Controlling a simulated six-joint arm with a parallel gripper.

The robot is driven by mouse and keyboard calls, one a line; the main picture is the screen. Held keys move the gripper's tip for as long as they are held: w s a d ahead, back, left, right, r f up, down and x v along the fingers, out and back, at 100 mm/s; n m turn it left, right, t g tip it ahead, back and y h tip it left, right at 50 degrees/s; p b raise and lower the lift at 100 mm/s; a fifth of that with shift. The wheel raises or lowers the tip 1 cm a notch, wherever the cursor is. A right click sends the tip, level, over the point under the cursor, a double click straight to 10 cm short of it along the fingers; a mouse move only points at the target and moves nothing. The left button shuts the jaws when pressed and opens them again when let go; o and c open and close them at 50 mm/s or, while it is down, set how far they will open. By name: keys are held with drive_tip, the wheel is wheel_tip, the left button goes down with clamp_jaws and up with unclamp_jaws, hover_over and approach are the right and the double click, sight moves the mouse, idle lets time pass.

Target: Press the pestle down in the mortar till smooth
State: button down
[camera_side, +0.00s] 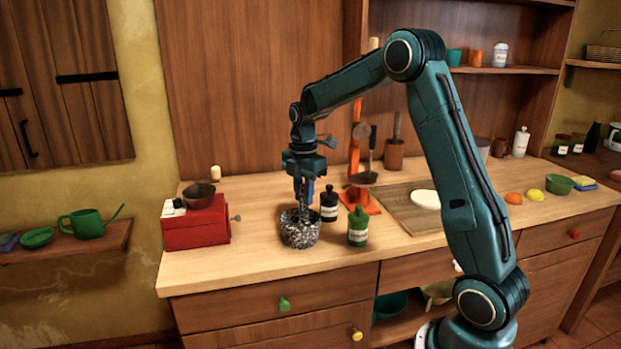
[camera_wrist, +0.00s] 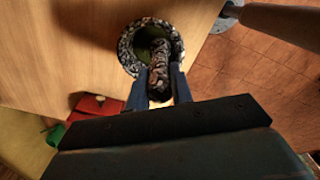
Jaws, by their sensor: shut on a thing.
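The mortar (camera_side: 301,232) is a speckled grey stone bowl standing upright on the wooden counter. In the wrist view the mortar (camera_wrist: 126,50) shows its rim and a greenish inside. The pestle (camera_side: 304,214) is of the same speckled stone; in the wrist view the pestle (camera_wrist: 160,55) reaches from between my fingers into the bowl. My gripper (camera_side: 303,192) points down above the mortar and is shut on the pestle. The wrist view shows my gripper's two dark blue fingers (camera_wrist: 161,83) on either side of it. The pestle's lower tip is hard to make out.
A red box-shaped grinder (camera_side: 196,223) stands left of the mortar. A dark bottle (camera_side: 329,205) and a green bottle (camera_side: 358,227) stand close on its right. A cutting board (camera_side: 397,213) and an orange stand (camera_side: 360,198) are farther right.

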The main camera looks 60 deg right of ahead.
drive_tip(key=shift+f, duration=0.25)
idle(0.3)
drive_tip(key=shift+f, duration=0.75)
drive_tip(key=shift+r, duration=0.1)
drive_tip(key=shift+r, duration=0.95)
drive_tip(key=shift+f, duration=0.2)
drive_tip(key=shift+f, duration=0.85)
drive_tip(key=shift+r, duration=0.15)
drive_tip(key=shift+r, duration=0.9)
